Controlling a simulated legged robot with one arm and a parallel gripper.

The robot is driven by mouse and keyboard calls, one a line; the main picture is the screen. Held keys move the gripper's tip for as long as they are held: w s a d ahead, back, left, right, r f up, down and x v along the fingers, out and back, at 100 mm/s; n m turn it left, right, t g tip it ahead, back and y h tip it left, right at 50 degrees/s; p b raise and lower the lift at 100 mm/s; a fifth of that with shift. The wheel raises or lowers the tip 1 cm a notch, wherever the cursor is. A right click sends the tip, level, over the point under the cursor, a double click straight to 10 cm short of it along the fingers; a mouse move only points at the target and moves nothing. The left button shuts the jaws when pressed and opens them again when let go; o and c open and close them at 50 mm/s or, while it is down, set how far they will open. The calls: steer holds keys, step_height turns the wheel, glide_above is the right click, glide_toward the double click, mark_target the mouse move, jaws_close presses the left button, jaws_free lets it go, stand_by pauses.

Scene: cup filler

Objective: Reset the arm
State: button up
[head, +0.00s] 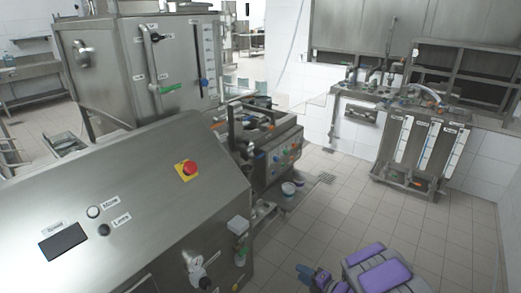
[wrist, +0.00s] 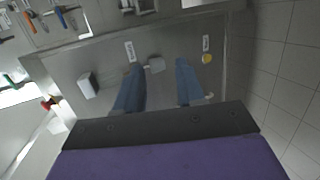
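My gripper (head: 308,270) shows at the bottom of the head view, with blue fingers on my purple arm, in front of the floor and right of the steel control cabinet (head: 150,190). In the wrist view, my gripper (wrist: 159,64) has its two blue fingers apart, with nothing held between them. Behind the fingers is a steel panel (wrist: 105,60) with small labels. I cannot tell how far the fingertips are from the panel.
The cabinet carries a red emergency button (head: 190,168) and a valve handle (head: 201,270) on its side. A filling machine (head: 275,150) with orange and blue knobs stands beyond it. A steel unit with gauges (head: 420,150) stands at the right. The tiled floor (head: 340,205) between is mostly clear.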

steer(key=w+d+r+m+h, duration=0.2)
steer(key=d+r+m+h, duration=0.15)
steer(key=d, duration=0.35)
steer(key=w+d+r+m+h, duration=0.2)
steer(key=w+d+r+h, duration=0.1)
steer(key=d+r+h, duration=0.3)
steer(key=s+d+r+m+g+h, duration=0.3)
steer(key=s+d+r+m+h, duration=0.45)
steer(key=r, duration=0.55)
steer(key=s+a+r+m+g+y, duration=0.2)
steer(key=s+a, duration=0.5)
steer(key=s, duration=0.6)
steer(key=s+a+r+m+g+y, duration=0.2)
steer(key=s+a+m+g, duration=0.2)
steer(key=s, duration=0.9)
steer(key=s+a+r+m+g+y, duration=0.2)
steer(key=s+a+m+g+y, duration=0.1)
steer(key=s+a+m, duration=0.5)
steer(key=s+a, duration=0.3)
steer(key=s, duration=0.2)
steer(key=shift+a+r+g, duration=0.25)
steer(key=shift+r+g, duration=0.05)
steer(key=shift+r, duration=0.1)
steer(key=shift+o, duration=0.3)
